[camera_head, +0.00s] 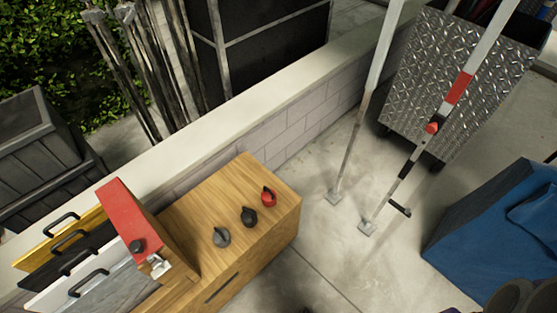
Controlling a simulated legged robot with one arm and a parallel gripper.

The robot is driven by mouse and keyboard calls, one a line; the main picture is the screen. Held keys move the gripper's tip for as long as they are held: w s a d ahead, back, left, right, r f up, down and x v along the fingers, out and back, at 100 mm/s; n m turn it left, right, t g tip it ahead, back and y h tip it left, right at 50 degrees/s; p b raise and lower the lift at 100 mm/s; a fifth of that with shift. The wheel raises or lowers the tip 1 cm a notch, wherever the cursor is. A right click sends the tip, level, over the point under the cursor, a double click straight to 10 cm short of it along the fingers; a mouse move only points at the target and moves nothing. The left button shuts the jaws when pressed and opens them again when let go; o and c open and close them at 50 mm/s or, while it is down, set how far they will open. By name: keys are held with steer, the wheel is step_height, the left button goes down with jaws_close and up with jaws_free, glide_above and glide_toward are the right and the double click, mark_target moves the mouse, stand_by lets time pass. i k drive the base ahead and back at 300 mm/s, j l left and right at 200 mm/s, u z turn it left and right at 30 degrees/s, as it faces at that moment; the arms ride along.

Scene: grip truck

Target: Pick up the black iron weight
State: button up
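The black iron weight (249,217) sits upright on top of the wooden cabinet (275,205). It is small, with a rounded body and a knob-like top. It stands in the middle of a row of three similar weights, apart from both neighbours. A grey weight (222,237) is on its left, nearer to me. A red weight (268,197) is on its right, farther away. My gripper cannot be made out in this view, and nothing is seen touching the black weight.
A red upright board (130,215) with a black knob rises at the cabinet's left, beside several handled panels (75,285). A low wall (285,130) runs behind. Two slanted poles (357,120), a metal-plate cart (455,85) and a blue covered block (490,220) stand right. Floor between is clear.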

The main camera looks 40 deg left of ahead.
mark_target(248, 217)
steer(key=u, duration=2.15)
